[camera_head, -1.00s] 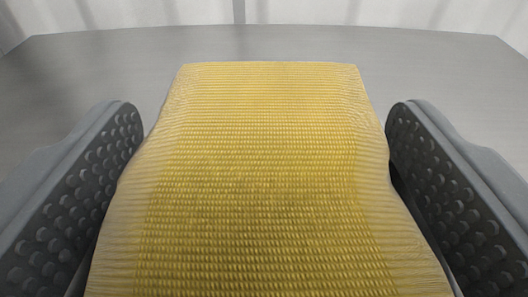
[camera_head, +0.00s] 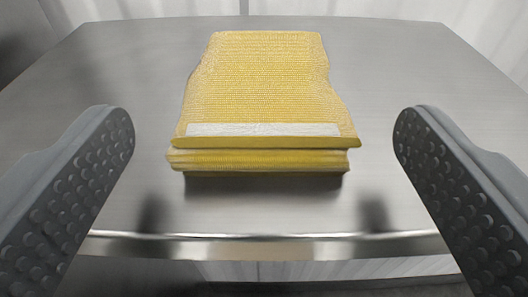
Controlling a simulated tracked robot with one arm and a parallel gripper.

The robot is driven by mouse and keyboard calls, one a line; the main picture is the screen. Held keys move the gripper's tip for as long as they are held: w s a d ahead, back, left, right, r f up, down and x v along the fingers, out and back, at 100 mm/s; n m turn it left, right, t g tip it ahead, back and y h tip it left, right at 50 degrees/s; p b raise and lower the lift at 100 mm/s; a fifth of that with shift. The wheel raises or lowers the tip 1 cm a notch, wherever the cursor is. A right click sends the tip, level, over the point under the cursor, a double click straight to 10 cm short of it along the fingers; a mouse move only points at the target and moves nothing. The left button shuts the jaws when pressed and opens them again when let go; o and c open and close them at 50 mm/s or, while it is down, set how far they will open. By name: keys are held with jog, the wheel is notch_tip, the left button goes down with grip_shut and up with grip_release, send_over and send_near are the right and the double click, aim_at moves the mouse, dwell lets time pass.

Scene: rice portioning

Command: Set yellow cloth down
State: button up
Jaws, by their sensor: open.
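The yellow cloth (camera_head: 262,85) lies folded in a thick stack on the metal table, in the upper middle of the view. A white strip (camera_head: 263,130) runs along its near edge, above the folded layers. My gripper (camera_head: 264,135) is open and empty. Its two dark, dimpled fingers stand wide apart at the left and right of the view, nearer to me than the cloth. Neither finger touches the cloth.
The shiny metal table (camera_head: 400,90) is bare on both sides of the cloth. Its rounded near edge (camera_head: 264,243) crosses below the cloth. Pale curtain-like walls (camera_head: 480,25) stand behind the table.

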jog(key=shift+s+r, duration=0.15)
jog(key=shift+s, duration=1.15)
jog(key=shift+s+r, duration=0.15)
jog(key=shift+s, duration=1.1)
jog(key=shift+r, duration=0.1)
